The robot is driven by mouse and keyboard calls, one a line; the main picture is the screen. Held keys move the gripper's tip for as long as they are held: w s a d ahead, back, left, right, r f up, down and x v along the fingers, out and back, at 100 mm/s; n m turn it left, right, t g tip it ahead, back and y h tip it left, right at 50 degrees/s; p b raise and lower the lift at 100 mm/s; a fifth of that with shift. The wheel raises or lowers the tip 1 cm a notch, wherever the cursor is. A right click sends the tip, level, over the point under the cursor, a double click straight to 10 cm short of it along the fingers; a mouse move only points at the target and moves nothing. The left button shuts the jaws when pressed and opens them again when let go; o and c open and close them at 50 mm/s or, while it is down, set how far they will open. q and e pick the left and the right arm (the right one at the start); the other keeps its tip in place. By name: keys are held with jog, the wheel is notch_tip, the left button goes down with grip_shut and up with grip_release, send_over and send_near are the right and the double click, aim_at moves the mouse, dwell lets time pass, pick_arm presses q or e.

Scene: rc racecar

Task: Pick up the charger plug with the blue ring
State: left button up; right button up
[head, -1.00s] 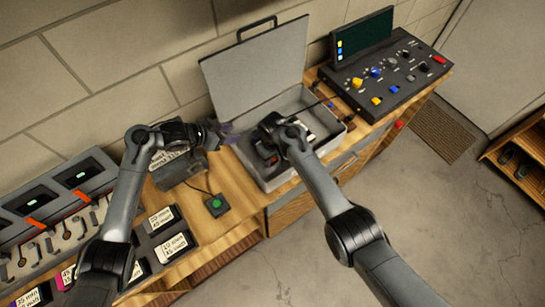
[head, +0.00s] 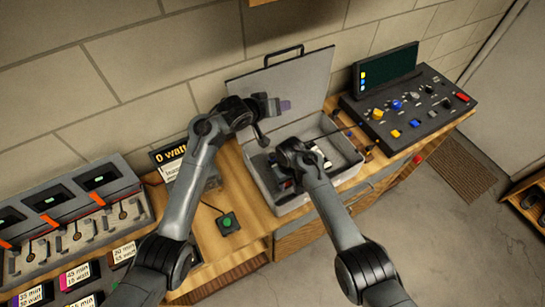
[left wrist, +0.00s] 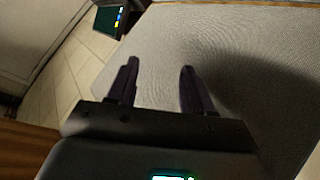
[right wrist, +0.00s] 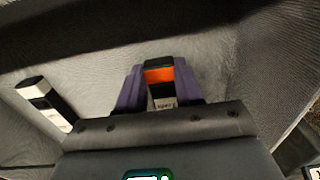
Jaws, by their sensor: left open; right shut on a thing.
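Several small plugs on leads (head: 77,234) sit along the front of the grey charging station (head: 60,195) at the left of the head view. They are too small for me to make out a blue ring. My left gripper (head: 284,105) has purple fingers, open and empty, in front of the case's raised lid. The left wrist view shows its parted fingers (left wrist: 155,78) against the grey lid. My right gripper (right wrist: 158,80) is shut on a black block with an orange band (right wrist: 159,72), inside the open case. My right arm partly hides this in the head view.
The open grey case (head: 352,172) holds a black-and-white block (right wrist: 45,100). A display reading 0 watt (head: 170,157) and a green button (head: 229,222) stand left of it. A control panel (head: 410,105) is at right. Time-and-watt cards (head: 76,275) lie before the station.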

pick_arm(q)
jog(key=n+y, duration=0.2)
jog(key=n, duration=0.3)
jog(key=n+g+y, duration=0.1)
jog(key=n+g, duration=0.6)
jog(key=n, duration=1.2)
send_near(273, 154)
jog(key=shift+n, duration=0.4)
jog(key=shift+x, duration=4.5)
jog(key=shift+w, duration=0.1)
grip_shut()
